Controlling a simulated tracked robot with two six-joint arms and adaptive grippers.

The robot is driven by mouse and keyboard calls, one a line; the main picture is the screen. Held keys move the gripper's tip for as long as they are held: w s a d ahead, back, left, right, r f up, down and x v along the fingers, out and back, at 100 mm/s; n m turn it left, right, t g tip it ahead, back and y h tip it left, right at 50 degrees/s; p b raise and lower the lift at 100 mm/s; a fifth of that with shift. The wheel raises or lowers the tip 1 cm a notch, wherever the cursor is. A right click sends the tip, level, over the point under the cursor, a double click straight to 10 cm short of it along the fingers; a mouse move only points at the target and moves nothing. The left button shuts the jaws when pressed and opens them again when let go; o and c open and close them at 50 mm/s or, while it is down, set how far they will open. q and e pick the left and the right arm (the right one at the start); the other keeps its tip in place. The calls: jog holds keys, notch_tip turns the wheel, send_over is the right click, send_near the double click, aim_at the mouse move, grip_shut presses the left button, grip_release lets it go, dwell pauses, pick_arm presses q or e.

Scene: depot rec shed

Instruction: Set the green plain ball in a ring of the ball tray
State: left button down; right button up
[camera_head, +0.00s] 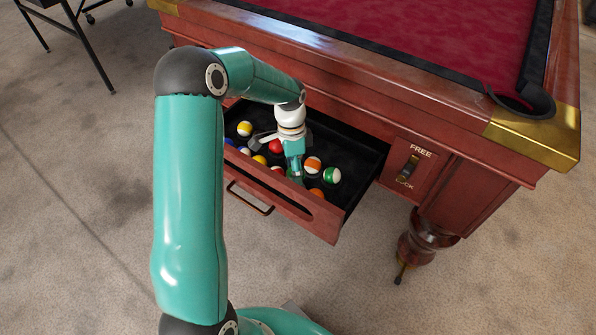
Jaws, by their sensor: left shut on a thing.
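My left gripper (294,165) reaches down into the open drawer (326,224) of the pool table and is shut among the balls. The green plain ball (290,173) shows only as a small dark green patch at the fingertips; the gripper hides most of it. It appears to be held low in the drawer, and I cannot tell whether it is clear of the floor. A green-striped ball (332,175) lies just right of the gripper. No ball tray with rings is in view. My right gripper is not in view.
Several other balls lie around the gripper: a yellow-striped ball (245,129), a red ball (275,146), an orange-striped ball (313,165). The drawer's right part is empty. The pool table (420,60) overhangs behind; a lock lever (408,168) sits on its front.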

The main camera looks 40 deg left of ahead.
pick_arm(q)
jog(key=shift+f+b, duration=1.55)
jog(key=shift+f, duration=0.85)
dwell(0.8)
jog(key=shift+c, duration=1.8)
grip_release()
